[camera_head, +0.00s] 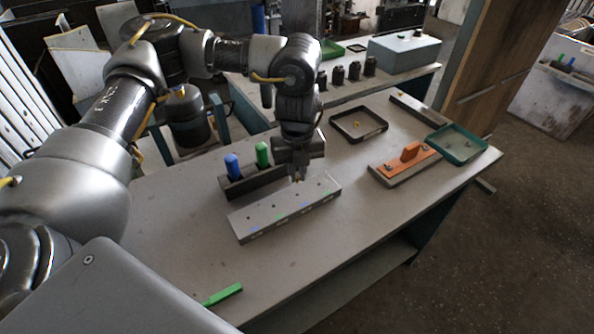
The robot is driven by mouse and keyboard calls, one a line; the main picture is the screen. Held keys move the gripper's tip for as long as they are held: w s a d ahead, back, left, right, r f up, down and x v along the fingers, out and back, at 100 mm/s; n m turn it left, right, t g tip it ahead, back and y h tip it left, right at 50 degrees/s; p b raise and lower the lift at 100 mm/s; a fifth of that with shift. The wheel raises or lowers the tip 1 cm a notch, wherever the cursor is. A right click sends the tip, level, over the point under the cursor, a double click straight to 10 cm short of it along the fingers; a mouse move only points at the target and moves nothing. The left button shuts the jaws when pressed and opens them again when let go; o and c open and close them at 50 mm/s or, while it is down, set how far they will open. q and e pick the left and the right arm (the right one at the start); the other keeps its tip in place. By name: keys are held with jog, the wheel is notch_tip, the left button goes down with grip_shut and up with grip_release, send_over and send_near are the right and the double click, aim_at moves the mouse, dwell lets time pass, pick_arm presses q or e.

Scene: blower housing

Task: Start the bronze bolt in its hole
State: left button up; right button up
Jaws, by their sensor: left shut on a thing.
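My left gripper (298,176) points down over the far edge of a pale grey metal block (270,221), right of its middle. It is shut on a small bronze-coloured piece, the bronze bolt (297,182), of which only a little shows under the fingertips. The block has a row of small dark holes in its top and coloured marks along its front edge. I cannot tell whether the bolt tip touches the block or is in a hole. My right gripper is not in view.
A dark rack (236,186) with blue (232,166) and green (262,154) handles stands behind the block. A dark tray (336,119) holds a small yellowish piece. A green bar (222,295) lies at front.

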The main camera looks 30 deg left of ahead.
aim_at(297, 177)
pick_arm(q)
notch_tip(297, 177, down, 2)
jog(key=shift+f+b, duration=0.1)
jog(key=shift+b, duration=0.55)
jog(key=shift+f+b, duration=0.4)
jog(key=shift+f, duration=0.45)
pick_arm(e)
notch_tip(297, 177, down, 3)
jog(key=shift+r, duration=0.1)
pick_arm(q)
jog(key=shift+f, duration=0.15)
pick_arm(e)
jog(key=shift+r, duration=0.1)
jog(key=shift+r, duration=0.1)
pick_arm(q)
jog(key=shift+p, duration=0.4)
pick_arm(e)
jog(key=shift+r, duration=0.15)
pick_arm(q)
jog(key=shift+p, duration=0.3)
jog(key=shift+f, duration=0.1)
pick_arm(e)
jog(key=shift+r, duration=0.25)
